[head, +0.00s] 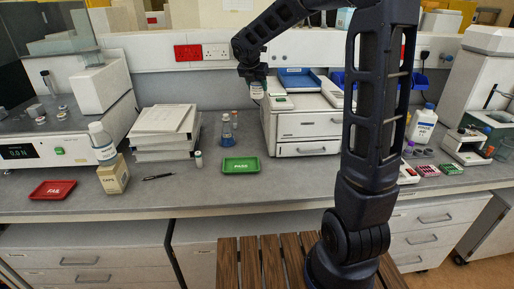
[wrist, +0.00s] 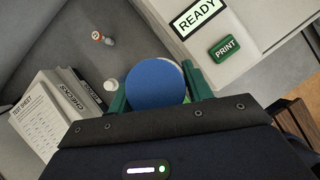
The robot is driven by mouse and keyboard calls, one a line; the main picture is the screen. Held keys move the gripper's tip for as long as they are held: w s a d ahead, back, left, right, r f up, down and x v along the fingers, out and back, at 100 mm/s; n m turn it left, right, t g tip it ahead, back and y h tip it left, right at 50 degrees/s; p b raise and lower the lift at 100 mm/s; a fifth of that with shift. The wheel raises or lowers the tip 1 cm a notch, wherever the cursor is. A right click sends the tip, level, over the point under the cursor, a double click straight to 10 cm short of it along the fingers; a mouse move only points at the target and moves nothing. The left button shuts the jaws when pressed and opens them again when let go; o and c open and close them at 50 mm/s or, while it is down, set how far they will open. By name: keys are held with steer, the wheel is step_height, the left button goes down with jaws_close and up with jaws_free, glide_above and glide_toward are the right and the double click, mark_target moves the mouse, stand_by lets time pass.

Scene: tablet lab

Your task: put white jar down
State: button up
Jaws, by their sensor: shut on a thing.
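The white jar (head: 257,91) is in my gripper (head: 254,80), up in the air near the left front edge of the white drawer unit. In the wrist view, the jar's round blue lid (wrist: 155,84) faces the camera, with a strip of white beside it. The green fingers of my gripper (wrist: 157,92) are shut on the jar from both sides. The jar's base is hard to make out. A green PASS tray (head: 240,165) lies on the bench in front, and a red FAIL tray (head: 52,190) lies far left.
The white drawer unit (head: 306,128) carries a blue tray (head: 300,80).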

step_height(320, 180, down, 27)
steer(key=shift+r, duration=0.1)
stand_by(0.5)
steer(key=o, duration=0.6)
steer(key=shift+f, duration=0.2)
steer(key=shift+o, duration=0.7)
steer(key=shift+r, duration=0.25)
steer(key=v, duration=1.2)
